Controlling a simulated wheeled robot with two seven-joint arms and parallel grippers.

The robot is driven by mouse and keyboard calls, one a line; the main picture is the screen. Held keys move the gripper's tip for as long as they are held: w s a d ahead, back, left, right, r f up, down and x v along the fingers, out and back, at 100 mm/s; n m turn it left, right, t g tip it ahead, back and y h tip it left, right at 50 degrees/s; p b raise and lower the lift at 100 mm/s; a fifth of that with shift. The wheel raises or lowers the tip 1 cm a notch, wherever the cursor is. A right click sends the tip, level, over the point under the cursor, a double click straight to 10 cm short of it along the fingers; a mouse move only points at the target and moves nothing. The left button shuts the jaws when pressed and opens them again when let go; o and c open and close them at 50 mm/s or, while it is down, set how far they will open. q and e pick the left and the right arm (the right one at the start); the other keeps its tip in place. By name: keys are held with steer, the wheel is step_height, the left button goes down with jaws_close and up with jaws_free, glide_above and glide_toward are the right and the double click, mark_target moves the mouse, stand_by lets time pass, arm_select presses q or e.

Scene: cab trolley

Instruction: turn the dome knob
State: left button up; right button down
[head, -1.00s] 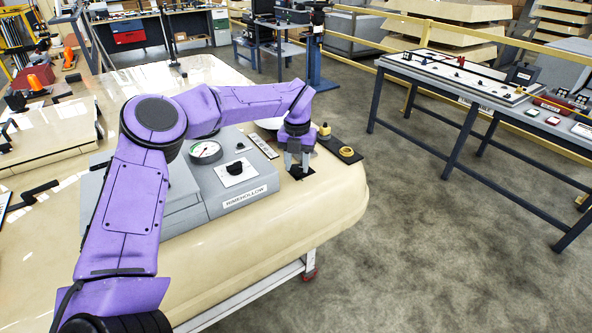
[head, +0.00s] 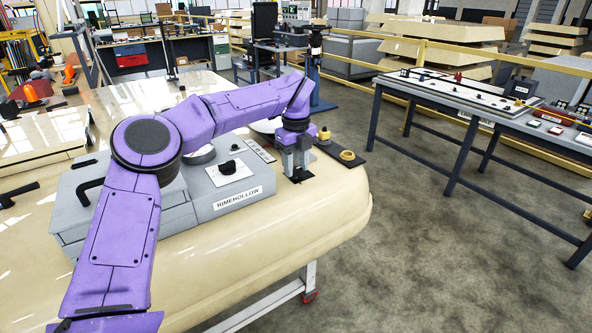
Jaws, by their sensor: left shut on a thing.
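My left arm reaches over the cream cab surface (head: 330,210). My left gripper (head: 296,172) points down over a small black plate (head: 301,179), to the right of the grey console. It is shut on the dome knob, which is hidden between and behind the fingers. The console (head: 205,207) carries a black knob (head: 228,167) on a white plate and a RIMEHOLLOW label (head: 238,197). My right gripper is not in view.
A yellow knob (head: 324,133) and a yellow ring (head: 347,156) sit on a dark plate just right of the gripper. A dark-legged bench (head: 455,100) with small parts stands to the right. Open grey floor lies between the cab and bench.

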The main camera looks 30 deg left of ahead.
arm_select(q)
steer(key=shift+w+a+n+b, duration=0.1)
steer(key=shift+a+n+b, duration=0.1)
steer(key=shift+n+b, duration=0.15)
stand_by(0.4)
steer(key=o, duration=1.1)
steer(key=shift+c, duration=0.2)
steer(key=shift+a+f, duration=0.15)
steer(key=shift+r, duration=0.25)
step_height(320, 180, up, 10)
steer(key=p, duration=0.1)
steer(key=shift+p, duration=0.3)
steer(key=shift+r, duration=0.1)
